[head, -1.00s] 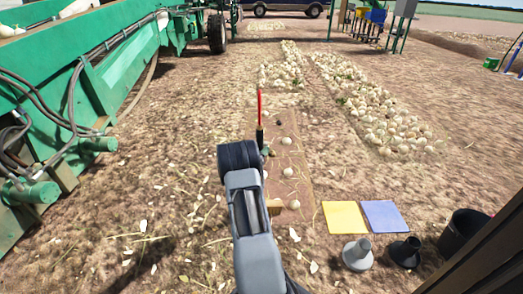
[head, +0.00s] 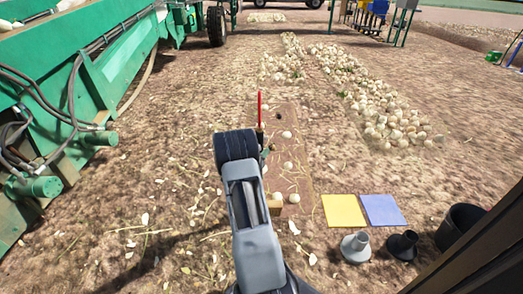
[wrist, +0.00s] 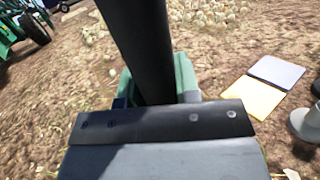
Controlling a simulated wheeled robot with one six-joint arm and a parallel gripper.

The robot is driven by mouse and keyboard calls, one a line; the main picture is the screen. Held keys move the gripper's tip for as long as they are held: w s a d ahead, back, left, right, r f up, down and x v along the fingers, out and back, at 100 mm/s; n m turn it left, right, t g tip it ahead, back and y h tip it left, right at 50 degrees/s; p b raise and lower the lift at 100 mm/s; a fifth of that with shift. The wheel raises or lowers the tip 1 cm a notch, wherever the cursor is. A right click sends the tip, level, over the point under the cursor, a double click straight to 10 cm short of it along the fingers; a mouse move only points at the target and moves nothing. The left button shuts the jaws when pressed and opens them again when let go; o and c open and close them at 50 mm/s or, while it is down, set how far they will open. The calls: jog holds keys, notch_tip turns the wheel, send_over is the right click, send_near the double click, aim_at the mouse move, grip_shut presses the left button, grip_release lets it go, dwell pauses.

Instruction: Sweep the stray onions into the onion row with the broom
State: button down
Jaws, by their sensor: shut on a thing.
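The broom's upright handle (head: 260,108), red at the top and black below, rises just beyond my arm in the head view. My gripper (wrist: 157,85), with green fingers, is shut around the black shaft in the wrist view. A tan block (head: 275,207) shows beside my arm, possibly the broom's head; its link to the handle is hidden. Stray pale onions lie on a brown dirt strip (head: 305,170): a far onion (head: 287,134), a middle onion (head: 288,166) and a near onion (head: 294,198) close to the block. The onion row (head: 285,62) lies beyond the strip.
A second, wider bed of onions (head: 385,112) lies to the right. A green machine (head: 55,105) stands on the left. A yellow square (head: 343,211), a blue square (head: 383,210), two funnel-like pieces (head: 356,246) and a black bin (head: 460,228) are at right.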

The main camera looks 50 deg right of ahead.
jog(key=shift+r+p, duration=3.25)
jog(key=shift+r, duration=1.75)
